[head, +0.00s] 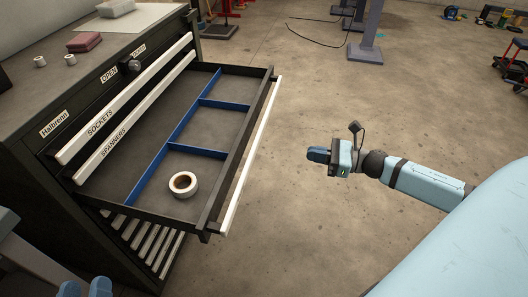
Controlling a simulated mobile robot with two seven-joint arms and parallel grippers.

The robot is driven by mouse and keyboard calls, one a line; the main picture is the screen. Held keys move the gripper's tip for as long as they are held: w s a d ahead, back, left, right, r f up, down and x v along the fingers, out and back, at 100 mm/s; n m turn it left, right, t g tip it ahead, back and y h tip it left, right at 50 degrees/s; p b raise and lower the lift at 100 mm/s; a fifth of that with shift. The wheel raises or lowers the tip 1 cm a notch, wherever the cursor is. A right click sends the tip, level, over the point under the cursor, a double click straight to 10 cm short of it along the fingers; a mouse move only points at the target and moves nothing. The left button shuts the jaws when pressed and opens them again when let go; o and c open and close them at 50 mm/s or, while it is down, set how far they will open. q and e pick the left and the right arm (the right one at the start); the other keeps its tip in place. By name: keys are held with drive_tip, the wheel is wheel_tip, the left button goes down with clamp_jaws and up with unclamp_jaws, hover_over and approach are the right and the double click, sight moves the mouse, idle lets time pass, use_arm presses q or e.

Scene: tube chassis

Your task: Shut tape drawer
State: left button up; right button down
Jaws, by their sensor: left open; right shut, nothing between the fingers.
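The tape drawer (205,136) is pulled far out of the dark tool cabinet (40,170). Blue dividers split it into compartments. A pale roll of tape (183,184) lies in the near compartment. The drawer's long white front handle (251,157) faces right. My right gripper (312,155) is shut and empty, out over the floor to the right of the handle, with a gap between them.
The SOCKETS (125,98) and SPANNERS (135,118) drawers above are shut. A round knob (134,66) sits by an OPEN label (109,74). A reddish box (84,42) and small rolls stand on top. The concrete floor (380,90) right of the drawer is clear.

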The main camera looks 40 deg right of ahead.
use_arm(q)
drive_tip(key=d+b, duration=0.1)
drive_tip(key=b, duration=0.1)
drive_tip(key=shift+s+h+b, duration=0.1)
drive_tip(key=shift+h+b, duration=0.3)
use_arm(e)
drive_tip(key=x, duration=1.3)
